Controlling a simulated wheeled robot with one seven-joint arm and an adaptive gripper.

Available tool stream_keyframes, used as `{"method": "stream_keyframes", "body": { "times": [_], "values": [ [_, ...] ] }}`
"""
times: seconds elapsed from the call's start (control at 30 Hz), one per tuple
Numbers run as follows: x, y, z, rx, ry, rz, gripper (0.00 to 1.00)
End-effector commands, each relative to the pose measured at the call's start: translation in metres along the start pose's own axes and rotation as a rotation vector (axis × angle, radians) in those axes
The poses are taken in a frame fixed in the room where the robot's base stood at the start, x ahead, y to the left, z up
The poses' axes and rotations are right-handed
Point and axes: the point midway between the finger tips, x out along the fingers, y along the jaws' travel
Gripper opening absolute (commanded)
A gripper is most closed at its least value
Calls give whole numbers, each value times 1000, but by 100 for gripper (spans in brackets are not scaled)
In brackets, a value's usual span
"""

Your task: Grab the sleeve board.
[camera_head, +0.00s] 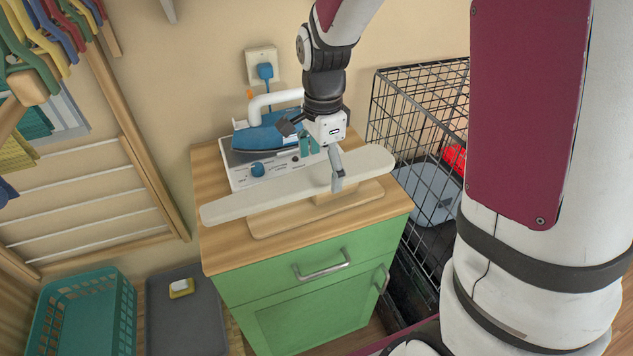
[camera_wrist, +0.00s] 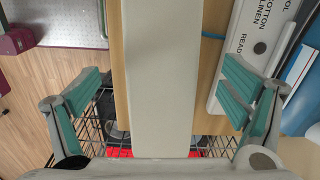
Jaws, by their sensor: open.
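The sleeve board (camera_head: 270,192) is a long, narrow, pale padded board on a wooden base (camera_head: 290,219), lying across the top of the green cabinet. My gripper (camera_head: 321,164) is open over the right half of the board. One finger shows on the near side and the other toward the iron. In the wrist view the board (camera_wrist: 162,75) runs up the middle between the two teal-padded fingers, with a gap on each side. Nothing is held. I cannot tell exactly how far the fingertips reach down beside the board.
A blue iron (camera_head: 262,138) on a white station (camera_head: 240,172) stands close behind the board. A black wire crate (camera_head: 412,120) is right of the green cabinet (camera_head: 310,305). A teal basket (camera_head: 75,318) and grey tray (camera_head: 185,325) lie at lower left. A drying rack (camera_head: 95,215) leans left.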

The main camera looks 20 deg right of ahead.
Motion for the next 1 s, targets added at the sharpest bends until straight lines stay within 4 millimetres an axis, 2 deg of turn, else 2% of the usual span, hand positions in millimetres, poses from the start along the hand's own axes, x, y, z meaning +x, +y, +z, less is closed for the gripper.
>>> {"method": "stream_keyframes", "body": {
  "times": [0.1, 0.37, 0.6, 0.7, 1.0],
  "values": [
    [19, 0, 0, -1, 0, 2, 92],
    [36, 0, 1, -2, 0, 2, 92],
    [70, -2, 2, -2, 0, 4, 92],
    [79, -2, 2, -2, 0, 1, 92],
    [82, -3, 3, -2, 0, -1, 89]
  ]
}}
